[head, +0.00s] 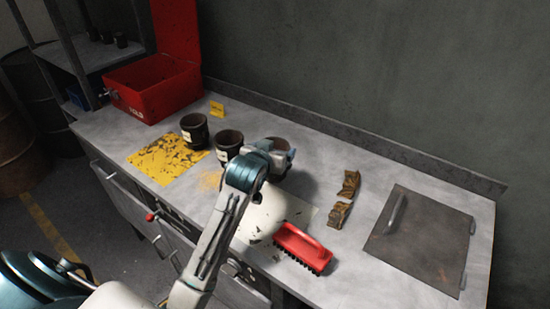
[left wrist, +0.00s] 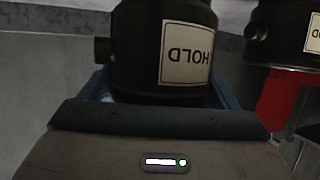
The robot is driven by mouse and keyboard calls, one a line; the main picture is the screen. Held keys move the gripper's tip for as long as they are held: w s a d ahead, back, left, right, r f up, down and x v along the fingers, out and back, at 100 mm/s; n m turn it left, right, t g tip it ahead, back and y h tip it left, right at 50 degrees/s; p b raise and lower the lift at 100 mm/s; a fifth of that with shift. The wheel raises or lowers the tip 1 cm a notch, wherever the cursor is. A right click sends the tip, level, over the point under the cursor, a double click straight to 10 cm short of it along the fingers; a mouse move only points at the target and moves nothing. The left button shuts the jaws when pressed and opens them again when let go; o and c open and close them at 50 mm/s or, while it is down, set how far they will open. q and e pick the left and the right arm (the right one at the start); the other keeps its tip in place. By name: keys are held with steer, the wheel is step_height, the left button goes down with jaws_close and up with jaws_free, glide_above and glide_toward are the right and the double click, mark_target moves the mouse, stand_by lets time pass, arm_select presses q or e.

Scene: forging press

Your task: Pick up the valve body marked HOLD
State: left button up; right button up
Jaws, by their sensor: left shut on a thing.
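The valve body marked HOLD (left wrist: 140,45) is a dark round body with a white label, upside down in the left wrist view. In the head view it shows partly (head: 277,144) behind my left gripper (head: 281,157). My left gripper is shut on it, with blue jaws at both its sides in the left wrist view. Two other dark valve bodies with pale labels stand to the left, one nearer (head: 229,142) and one farther (head: 193,129). I cannot tell whether the held body touches the bench. My right gripper is not in view.
The grey bench (head: 330,150) carries a red open box (head: 155,90), a yellow worn mat (head: 168,158), a small yellow sign (head: 217,109), a red brush (head: 303,247), crumpled brown scraps (head: 348,184) and a dark plate with a handle (head: 420,240). A wall stands behind.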

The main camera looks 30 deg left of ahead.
arm_select(q)
steer(key=s+a+b, duration=0.1)
steer(key=s+a, duration=0.2)
steer(key=s, duration=0.4)
steer(key=s+a+r+b, duration=0.1)
steer(key=s+a, duration=0.2)
steer(key=s, duration=0.4)
steer(key=shift+a, duration=0.35)
